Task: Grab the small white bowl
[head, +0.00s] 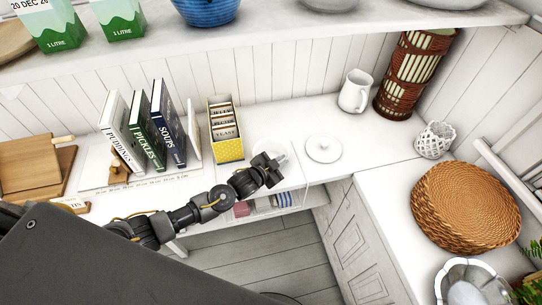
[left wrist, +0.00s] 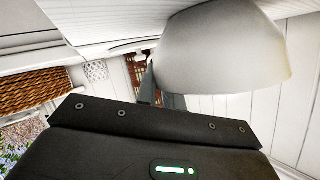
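A small white bowl (left wrist: 225,50) fills the upper right of the left wrist view, very close to the camera. In the head view a pale round shape (head: 268,146) just behind my left gripper looks like this bowl, but it blends into the white counter. My left gripper (head: 283,162) is over the counter, right of the yellow box. In the left wrist view grey finger parts (left wrist: 150,86) show at the bowl's lower left edge, and the bowl hides the rest. Whether the fingers are closed on it does not show. My right gripper is not in view.
A white lidded dish (head: 323,148), a white jug (head: 355,92) and a wicker vase (head: 414,75) stand to the right. A yellow box (head: 227,150) and several books (head: 166,128) stand to the left. A shelf (head: 300,38) overhangs the back. Woven trays (head: 465,207) lie right.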

